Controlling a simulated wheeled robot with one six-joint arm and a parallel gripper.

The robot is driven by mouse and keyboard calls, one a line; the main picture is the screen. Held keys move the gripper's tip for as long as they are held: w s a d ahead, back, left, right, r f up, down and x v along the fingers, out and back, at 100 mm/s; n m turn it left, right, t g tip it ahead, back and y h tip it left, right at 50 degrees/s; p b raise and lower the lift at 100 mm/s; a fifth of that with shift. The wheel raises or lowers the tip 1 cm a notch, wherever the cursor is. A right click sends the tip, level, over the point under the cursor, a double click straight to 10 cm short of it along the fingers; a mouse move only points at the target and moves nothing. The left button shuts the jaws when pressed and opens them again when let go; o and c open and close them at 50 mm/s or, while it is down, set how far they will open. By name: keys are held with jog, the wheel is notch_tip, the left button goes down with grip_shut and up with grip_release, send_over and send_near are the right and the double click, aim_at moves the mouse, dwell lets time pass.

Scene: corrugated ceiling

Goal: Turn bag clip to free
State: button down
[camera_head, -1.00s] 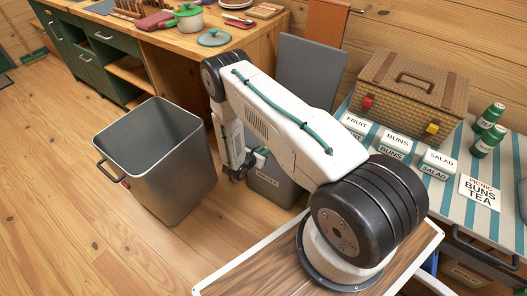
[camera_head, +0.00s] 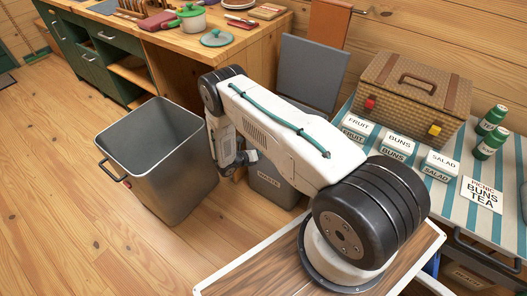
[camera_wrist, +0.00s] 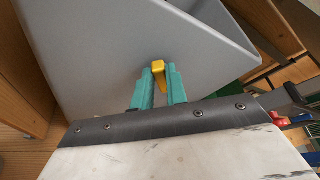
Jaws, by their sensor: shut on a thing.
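The bag clip (camera_wrist: 158,70) is a small yellow piece in the wrist view, at the grey waste bin's wall (camera_wrist: 105,50). The teal fingers of my gripper (camera_wrist: 159,86) are shut on it, one on each side, and its lower part narrows between them. In the head view the waste bin (camera_head: 276,190) stands behind my arm, its upper part hidden. The clip and my fingertips cannot be made out there. I cannot tell how the clip meets the bin.
A large open metal bin (camera_head: 165,170) stands on the floor left of my arm. Behind is a wooden counter (camera_head: 235,50) with a green pot. On the right, a striped table (camera_head: 408,170) holds a wicker basket (camera_head: 415,90), labelled blocks and green jars. Floor at left is clear.

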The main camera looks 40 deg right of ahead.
jog(key=n+h, duration=0.1)
jog(key=n, duration=0.1)
jog(key=f+n+g+h, duration=0.1)
jog(key=n, duration=0.2)
jog(key=w+n+h, duration=0.1)
jog(key=n, duration=0.2)
jog(key=shift+a+f+g, duration=0.2)
jog(key=shift+f+g, duration=0.15)
jog(key=shift+g, duration=0.05)
dwell(0.3)
jog(key=c, duration=1.4)
grip_release()
jog(key=a, duration=0.7)
jog(key=shift+a, duration=0.35)
jog(key=shift+w, duration=0.1)
